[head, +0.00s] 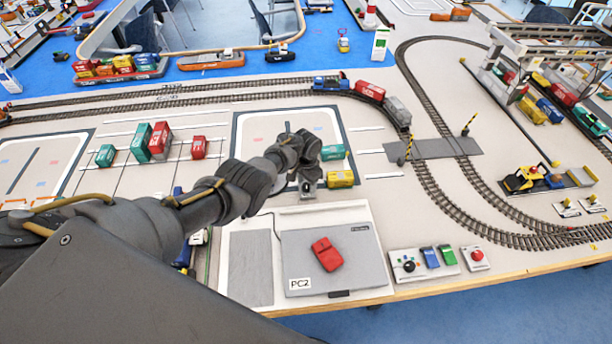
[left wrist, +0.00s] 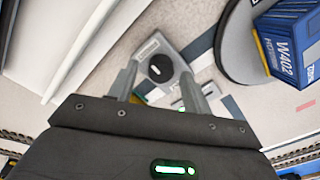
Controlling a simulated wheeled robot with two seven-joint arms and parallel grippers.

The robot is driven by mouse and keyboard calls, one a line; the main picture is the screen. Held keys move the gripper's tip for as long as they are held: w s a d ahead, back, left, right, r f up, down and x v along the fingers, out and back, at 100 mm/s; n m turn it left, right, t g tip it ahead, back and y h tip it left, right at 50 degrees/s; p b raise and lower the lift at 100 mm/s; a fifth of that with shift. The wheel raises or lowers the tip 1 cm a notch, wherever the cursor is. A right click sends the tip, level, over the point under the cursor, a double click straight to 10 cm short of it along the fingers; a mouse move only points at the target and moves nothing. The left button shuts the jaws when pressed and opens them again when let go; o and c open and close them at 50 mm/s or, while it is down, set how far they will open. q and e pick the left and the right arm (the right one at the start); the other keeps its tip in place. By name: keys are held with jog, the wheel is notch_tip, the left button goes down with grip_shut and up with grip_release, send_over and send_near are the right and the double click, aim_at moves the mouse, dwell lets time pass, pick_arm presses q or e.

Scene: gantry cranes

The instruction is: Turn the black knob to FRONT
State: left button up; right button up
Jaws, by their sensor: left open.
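In the left wrist view a black round knob (left wrist: 160,68) with a small white mark sits on a grey box (left wrist: 150,47). A small grey box (head: 307,189) shows just below my left gripper (head: 306,165) in the head view; its knob is not clear there. My left gripper is open, its fingers pointing down at the knob, one on each side of it in the wrist picture. I cannot tell whether they touch it. Lettering on the box is unreadable. Another black knob (head: 408,266) is on a white panel at the front. My right gripper is not in view.
Green (head: 333,152) and yellow (head: 340,179) containers stand close right of the gripper. A blue container (left wrist: 288,42) shows in the wrist view. A grey laptop-like case (head: 345,250) with a red object (head: 326,254) lies in front. Rail tracks (head: 430,190) curve to the right.

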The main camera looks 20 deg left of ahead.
aim_at(307, 186)
pick_arm(q)
notch_tip(307, 186, up, 10)
jog(key=p, duration=0.2)
jog(key=shift+s+a, duration=0.1)
dwell(0.5)
